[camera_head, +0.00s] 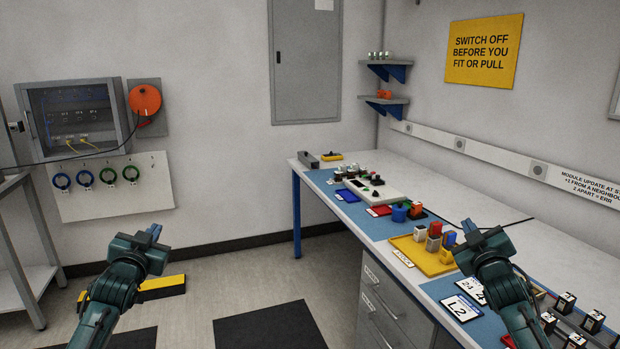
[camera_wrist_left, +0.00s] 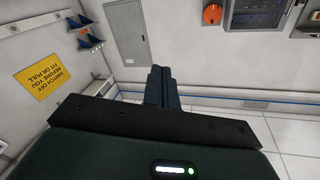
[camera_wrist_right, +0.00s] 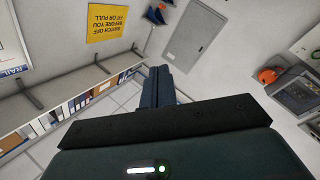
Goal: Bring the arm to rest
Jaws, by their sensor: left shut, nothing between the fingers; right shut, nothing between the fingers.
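My left gripper (camera_head: 152,232) is raised at the lower left of the head view, over the open floor and left of the workbench. Its fingers are closed together with nothing between them, as the left wrist view (camera_wrist_left: 160,85) shows. My right gripper (camera_head: 472,232) is raised at the lower right, in front of the workbench (camera_head: 425,290) in the picture. Its fingers also meet with nothing between them in the right wrist view (camera_wrist_right: 159,85). The right arm hides part of the bench top and some things on it.
A yellow tray (camera_head: 432,265) with coloured blocks and several cards (camera_head: 461,307) lie near my right gripper in the picture. A control box (camera_head: 372,192) stands further back. A yellow-black block (camera_head: 162,287) is on the floor behind my left arm. The floor between the arms looks mostly clear.

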